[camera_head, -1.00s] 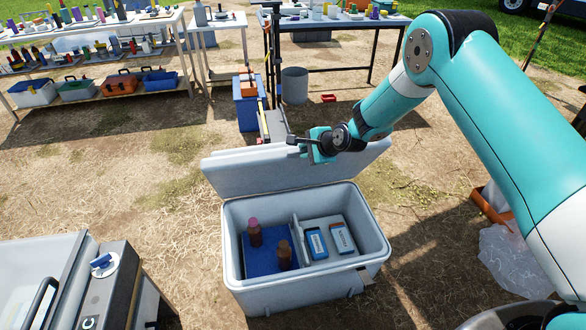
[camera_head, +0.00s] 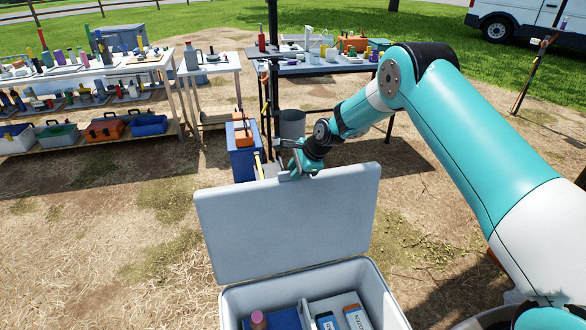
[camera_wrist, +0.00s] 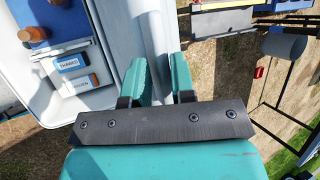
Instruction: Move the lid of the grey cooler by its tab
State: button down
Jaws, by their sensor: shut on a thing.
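The grey cooler (camera_head: 378,290) stands open at the bottom middle of the head view, its front cut off by the frame. Its lid (camera_head: 290,225) stands up steeply on the far side, with its flat inner face toward the camera. My gripper (camera_head: 303,166) is at the lid's top edge and shut on it there. In the wrist view, my two teal fingers (camera_wrist: 160,80) close around the pale edge of the lid (camera_wrist: 150,30).
The cooler holds a capped bottle (camera_head: 258,320) and labelled packs (camera_head: 357,318). Loaded tables (camera_head: 330,66) are at the back. Dry ground to the left is free.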

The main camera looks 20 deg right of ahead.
jog(key=shift+w+d+f, duration=0.15)
jog(key=shift+w+f, duration=0.05)
jog(key=shift+f, duration=0.1)
jog(key=c, duration=1.1)
grip_release()
jog(key=shift+f, duration=0.1)
jog(key=shift+a, duration=0.2)
jog(key=shift+r, duration=0.25)
jog(key=v, duration=1.7)
jog(key=shift+d, duration=0.1)
